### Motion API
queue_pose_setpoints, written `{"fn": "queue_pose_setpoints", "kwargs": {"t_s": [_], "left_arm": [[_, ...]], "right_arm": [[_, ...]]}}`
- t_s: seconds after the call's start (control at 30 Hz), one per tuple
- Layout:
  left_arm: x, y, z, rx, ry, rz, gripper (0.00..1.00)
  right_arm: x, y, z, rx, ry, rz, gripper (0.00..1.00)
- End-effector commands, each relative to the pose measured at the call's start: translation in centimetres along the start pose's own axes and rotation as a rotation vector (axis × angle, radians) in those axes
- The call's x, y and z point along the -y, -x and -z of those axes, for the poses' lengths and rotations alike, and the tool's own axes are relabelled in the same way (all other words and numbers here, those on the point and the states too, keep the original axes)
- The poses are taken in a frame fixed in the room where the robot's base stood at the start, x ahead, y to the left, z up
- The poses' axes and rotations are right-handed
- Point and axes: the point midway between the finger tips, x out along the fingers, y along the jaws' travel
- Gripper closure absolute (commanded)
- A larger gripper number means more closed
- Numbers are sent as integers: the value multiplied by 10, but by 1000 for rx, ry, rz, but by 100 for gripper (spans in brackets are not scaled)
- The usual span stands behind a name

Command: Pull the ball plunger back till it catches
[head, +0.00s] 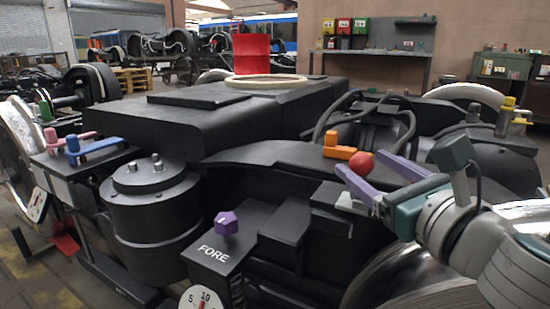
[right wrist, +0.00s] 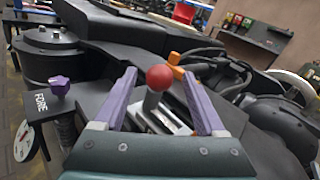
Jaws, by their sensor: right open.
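The ball plunger shows as a red ball (head: 361,163) on the dark bogie frame, to the right of the middle in the head view. In the right wrist view the red ball (right wrist: 160,78) sits on a short dark stem that rises from a slotted metal plate (right wrist: 160,118). My right gripper (head: 361,165) comes in from the right with its two purple fingers open. In the right wrist view the fingers (right wrist: 157,76) stand on either side of the ball, with a visible gap on each side. My left gripper is not in view.
An orange handle (head: 340,152) stands close behind the ball. A purple knob (head: 226,224) sits on a box marked FORE, above a dial (head: 201,299). A black cylinder (head: 151,210) and blue and pink levers (head: 92,149) are at left. Hoses (head: 400,108) curve behind.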

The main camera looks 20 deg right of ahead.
Motion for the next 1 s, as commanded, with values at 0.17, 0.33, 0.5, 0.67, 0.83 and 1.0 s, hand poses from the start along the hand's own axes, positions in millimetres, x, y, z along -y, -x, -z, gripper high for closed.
{"fn": "queue_pose_setpoints", "kwargs": {"t_s": [0.17,0.33,0.5,0.67,0.83,1.0], "left_arm": [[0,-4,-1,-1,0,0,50],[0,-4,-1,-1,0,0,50],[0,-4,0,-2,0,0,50],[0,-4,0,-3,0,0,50],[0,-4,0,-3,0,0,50],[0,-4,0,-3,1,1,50]], "right_arm": [[0,-20,1,1,-1,0,27],[0,-25,0,0,0,1,27],[0,-25,0,-1,-1,1,27],[0,-25,0,-1,-1,1,42],[0,-25,0,-1,-2,1,61],[0,-24,0,-1,-2,1,80]]}}
